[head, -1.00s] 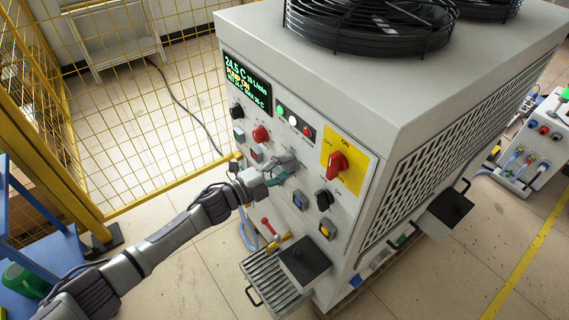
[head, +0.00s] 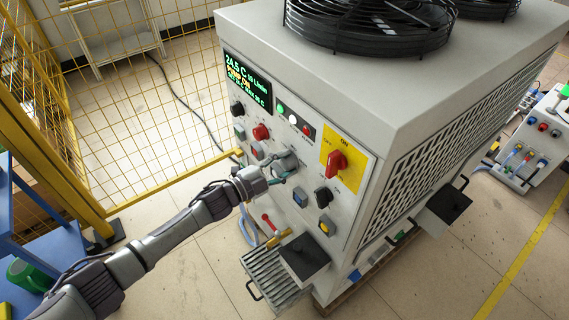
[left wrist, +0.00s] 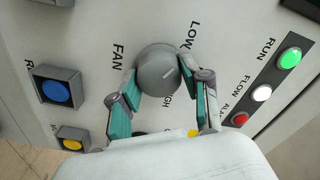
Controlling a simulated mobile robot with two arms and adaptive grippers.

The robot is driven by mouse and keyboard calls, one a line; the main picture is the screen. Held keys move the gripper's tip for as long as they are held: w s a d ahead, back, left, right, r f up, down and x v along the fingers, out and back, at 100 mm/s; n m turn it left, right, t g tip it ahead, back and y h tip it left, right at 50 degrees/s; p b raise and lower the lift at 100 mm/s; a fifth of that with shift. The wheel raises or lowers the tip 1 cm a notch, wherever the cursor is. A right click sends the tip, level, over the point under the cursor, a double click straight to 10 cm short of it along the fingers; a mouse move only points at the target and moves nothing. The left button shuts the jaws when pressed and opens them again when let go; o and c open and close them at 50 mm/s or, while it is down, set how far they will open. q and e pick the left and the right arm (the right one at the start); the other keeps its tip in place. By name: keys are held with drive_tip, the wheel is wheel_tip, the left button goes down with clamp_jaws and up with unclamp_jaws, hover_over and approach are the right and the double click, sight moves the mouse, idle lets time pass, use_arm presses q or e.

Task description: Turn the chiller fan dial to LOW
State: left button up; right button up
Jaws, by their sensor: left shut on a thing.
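The fan dial (left wrist: 155,62) is a round grey knob on the chiller's front panel, with FAN printed on one side and LOW and a partly hidden HIGH on the other. A short white mark on its face points up and to the right in the left wrist view, roughly toward the LOW side; its exact setting is hard to read. My left gripper (left wrist: 158,84) has its teal-padded fingers on either side of the dial, shut on it. In the head view, my left gripper (head: 277,176) reaches the panel from the left and partly hides the dial (head: 286,160).
A yellow mesh fence (head: 130,150) stands left. A black-topped box (head: 304,258) juts out below.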

use_arm(q)
drive_tip(key=o, duration=1.1)
drive_tip(key=shift+o, duration=0.2)
drive_tip(key=shift+a, duration=0.1)
drive_tip(key=v, duration=1.2)
drive_tip(key=shift+f, duration=0.1)
